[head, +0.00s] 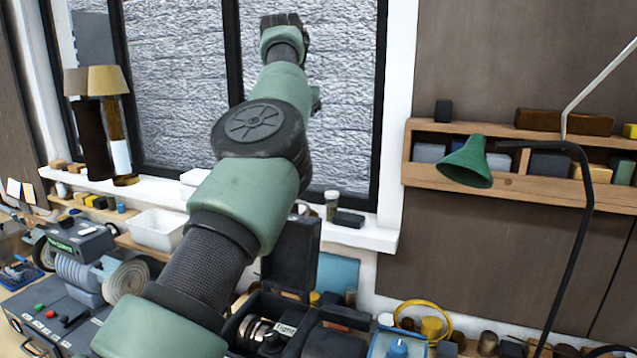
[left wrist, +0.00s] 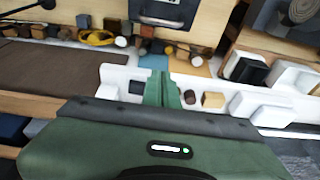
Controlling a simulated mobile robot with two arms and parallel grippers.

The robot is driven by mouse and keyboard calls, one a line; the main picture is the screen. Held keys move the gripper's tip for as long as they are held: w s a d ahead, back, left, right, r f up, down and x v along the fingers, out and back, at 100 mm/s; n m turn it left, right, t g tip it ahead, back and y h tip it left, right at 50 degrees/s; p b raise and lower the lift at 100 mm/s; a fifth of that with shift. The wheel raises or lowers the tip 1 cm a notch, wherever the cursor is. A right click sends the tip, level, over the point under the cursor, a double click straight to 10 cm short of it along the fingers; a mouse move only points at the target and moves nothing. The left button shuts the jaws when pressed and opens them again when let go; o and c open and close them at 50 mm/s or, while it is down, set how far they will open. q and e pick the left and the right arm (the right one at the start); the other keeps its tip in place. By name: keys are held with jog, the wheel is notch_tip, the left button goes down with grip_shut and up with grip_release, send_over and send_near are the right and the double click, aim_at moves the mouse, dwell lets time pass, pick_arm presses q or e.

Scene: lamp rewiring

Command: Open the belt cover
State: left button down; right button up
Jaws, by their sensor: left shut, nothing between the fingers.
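A dark grey housing with a small lit green label (head: 78,242) stands on the bench at the left in the head view. It may be the belt cover, but its label is too small to read surely. It looks closed. Rolls of grey and pale belt-like material (head: 125,282) sit beside it. My left arm reaches up across the middle of the head view, with its dark end (head: 285,28) high in front of the window, well away from the housing. In the left wrist view my left gripper (left wrist: 161,78) has its green fingers together and empty. My right gripper is out of view.
A grey control box (head: 60,325) with coloured buttons sits at the front left. A white bin (head: 158,230) stands near the sill. A green lamp (head: 466,163) and a wooden shelf (head: 510,185) are at the right. My arm hides part of the cluttered bench.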

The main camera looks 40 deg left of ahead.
pick_arm(q)
send_over(295, 214)
jog(key=shift+s+d+f+x, duration=0.1)
jog(key=shift+s+x, duration=0.2)
jog(key=shift+x, duration=1.15)
jog(key=shift+s+d+f+x, duration=0.1)
jog(key=shift+s+x, duration=0.2)
jog(key=shift+x, duration=1.2)
jog(key=shift+s+d+f+x, duration=0.1)
jog(key=shift+s+x, duration=0.2)
jog(key=shift+x, duration=1.15)
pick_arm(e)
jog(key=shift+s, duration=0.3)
pick_arm(q)
jog(key=shift+w+a, duration=0.1)
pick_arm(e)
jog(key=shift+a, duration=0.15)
